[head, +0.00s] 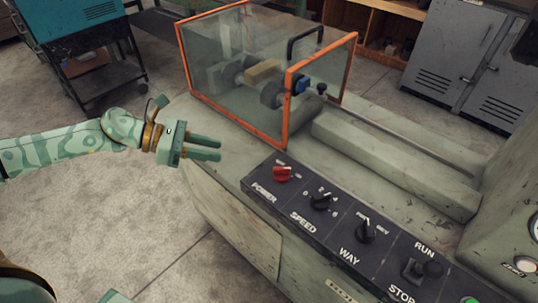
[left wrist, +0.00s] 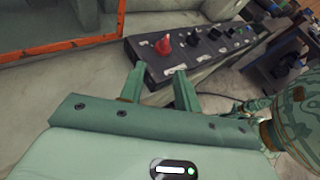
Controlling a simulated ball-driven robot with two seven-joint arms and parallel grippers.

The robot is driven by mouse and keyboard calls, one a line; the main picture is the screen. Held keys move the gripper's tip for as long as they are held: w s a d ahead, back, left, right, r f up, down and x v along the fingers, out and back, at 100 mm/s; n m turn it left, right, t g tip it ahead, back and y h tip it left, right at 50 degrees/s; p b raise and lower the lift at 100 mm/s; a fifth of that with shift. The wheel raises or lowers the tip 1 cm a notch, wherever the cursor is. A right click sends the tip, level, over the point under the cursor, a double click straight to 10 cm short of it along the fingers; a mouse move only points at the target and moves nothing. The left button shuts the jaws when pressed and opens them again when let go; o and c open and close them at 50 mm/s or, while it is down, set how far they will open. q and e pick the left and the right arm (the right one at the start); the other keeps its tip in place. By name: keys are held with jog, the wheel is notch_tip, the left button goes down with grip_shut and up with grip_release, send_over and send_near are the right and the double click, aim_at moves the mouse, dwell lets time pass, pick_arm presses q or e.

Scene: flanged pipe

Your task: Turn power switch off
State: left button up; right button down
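The red power switch (head: 283,174) sits at the left end of the black control panel (head: 333,232), above the "POWER" label. It also shows in the left wrist view (left wrist: 163,45), just beyond my fingers. My left gripper (head: 220,149) is open and empty, to the left of the switch and apart from it. In the left wrist view the gripper's two fingers (left wrist: 157,82) stand apart with nothing between them. My right gripper cannot be made out in the head view.
Black speed (head: 320,201) and way (head: 366,231) knobs and a run/stop lever (head: 423,268) follow along the panel. An orange-framed clear guard (head: 262,66) stands behind the switch. Grey cabinets (head: 465,65) are at the back right. Open floor lies left of the machine.

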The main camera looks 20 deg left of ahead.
pick_arm(q)
jog(key=m, duration=0.2)
jog(key=b, duration=0.1)
send_near(281, 168)
jog(key=x, duration=0.8)
jog(key=shift+w+d+f, duration=0.15)
jog(key=shift+d+f, duration=0.05)
jog(key=shift+d, duration=0.05)
grip_shut()
